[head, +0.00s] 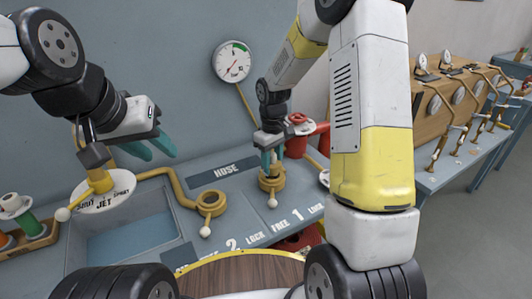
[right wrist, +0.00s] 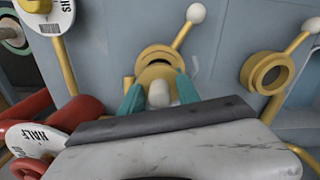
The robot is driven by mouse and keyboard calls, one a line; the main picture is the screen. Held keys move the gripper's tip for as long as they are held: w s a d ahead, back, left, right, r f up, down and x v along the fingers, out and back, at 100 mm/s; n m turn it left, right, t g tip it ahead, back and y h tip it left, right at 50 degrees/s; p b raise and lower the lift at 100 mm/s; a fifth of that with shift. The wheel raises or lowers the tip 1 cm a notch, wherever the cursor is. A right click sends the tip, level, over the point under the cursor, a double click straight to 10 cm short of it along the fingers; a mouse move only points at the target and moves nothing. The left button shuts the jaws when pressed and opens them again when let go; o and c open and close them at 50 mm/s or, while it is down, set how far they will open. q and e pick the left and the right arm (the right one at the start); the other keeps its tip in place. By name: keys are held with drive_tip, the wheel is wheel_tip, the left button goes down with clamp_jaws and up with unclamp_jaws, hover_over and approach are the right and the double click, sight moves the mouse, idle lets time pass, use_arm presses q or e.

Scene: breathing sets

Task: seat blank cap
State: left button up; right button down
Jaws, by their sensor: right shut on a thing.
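My right gripper (head: 268,160) is shut on a pale rounded knob, which I take to be the blank cap (right wrist: 158,95). It points down at the right brass socket (head: 271,183). In the right wrist view the teal fingers (right wrist: 160,96) flank the knob, and the socket ring (right wrist: 157,55) shows just beyond it. I cannot tell whether the cap touches or sits in the ring. A second brass socket (head: 211,203) to the left looks open and empty. My left gripper (head: 150,146) is open and empty, above the bench at the left.
Both sockets have levers with white balls (head: 205,231). A pressure gauge (head: 233,61) is on the wall behind. A red valve (head: 299,135) stands close to the right gripper. A spray-jet plate (head: 103,195) and a basin (head: 130,238) are at left. A wooden rack (head: 455,85) stands at right.

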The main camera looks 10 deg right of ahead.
sight(272, 154)
drive_tip(key=shift+f, duration=0.75)
drive_tip(key=c, duration=0.8)
unclamp_jaws()
drive_tip(key=shift+r, duration=3.9)
drive_tip(key=shift+r, duration=0.15)
drive_tip(key=s+d+r+m+t+y, duration=0.1)
drive_tip(key=s+d+r+m+t, duration=0.2)
drive_tip(key=s+r, duration=0.8)
drive_tip(key=s+r+m+t+y, duration=0.1)
drive_tip(key=s+r+m+t, duration=0.2)
drive_tip(key=s, duration=0.8)
wheel_tip(272, 154, up, 2)
drive_tip(key=shift+r+m, duration=0.1)
drive_tip(key=shift+m, duration=0.3)
